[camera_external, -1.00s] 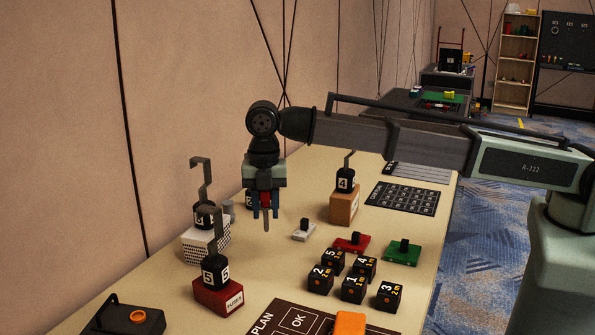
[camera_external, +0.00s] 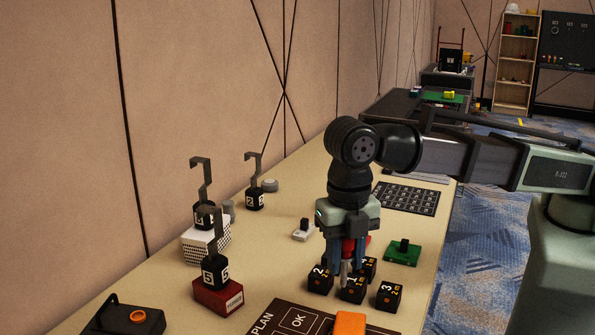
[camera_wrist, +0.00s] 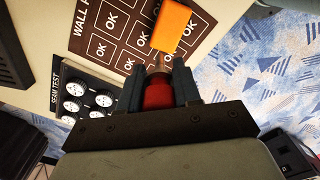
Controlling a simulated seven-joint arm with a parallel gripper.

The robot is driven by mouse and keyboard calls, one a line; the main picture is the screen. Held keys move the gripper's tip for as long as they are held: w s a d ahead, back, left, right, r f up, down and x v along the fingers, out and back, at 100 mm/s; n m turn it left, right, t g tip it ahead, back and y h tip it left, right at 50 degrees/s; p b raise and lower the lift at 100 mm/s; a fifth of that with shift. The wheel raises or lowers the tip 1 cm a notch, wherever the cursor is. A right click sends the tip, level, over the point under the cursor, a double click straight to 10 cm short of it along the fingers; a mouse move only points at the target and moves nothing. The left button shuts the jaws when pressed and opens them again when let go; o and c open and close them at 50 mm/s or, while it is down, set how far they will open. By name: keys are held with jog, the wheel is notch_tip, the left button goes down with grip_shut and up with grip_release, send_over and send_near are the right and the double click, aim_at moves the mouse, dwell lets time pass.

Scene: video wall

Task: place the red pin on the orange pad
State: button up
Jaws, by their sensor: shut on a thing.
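My gripper (camera_external: 348,268) is shut on the red pin (camera_external: 348,248), which points down with its grey tip low among the fingers. In the external view it appears over the group of black numbered cubes; the exact height is hard to tell. The wrist view shows the red pin (camera_wrist: 158,93) between the fingers of my gripper (camera_wrist: 157,85). The orange pad (camera_external: 350,323) lies at the bottom edge of the external view, nearer the camera than my gripper. In the wrist view the orange pad (camera_wrist: 171,27) is just beyond the pin's tip, apart from it in the picture.
Black numbered cubes (camera_external: 353,290) stand under and around my gripper. A brown plan board (camera_external: 285,322) lies beside the pad. A green block (camera_external: 403,252) is to the right; a red box (camera_external: 218,296) with a hooked weight is at left. Bare table (camera_external: 265,265) lies between.

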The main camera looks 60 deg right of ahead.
jog(key=s+d, duration=0.1)
jog(key=m, duration=0.2)
send_over(349, 327)
jog(key=shift+f, duration=5.2)
jog(key=shift+f, duration=0.15)
jog(key=o, duration=1.1)
notch_tip(349, 327, up, 12)
jog(key=shift+r, duration=0.2)
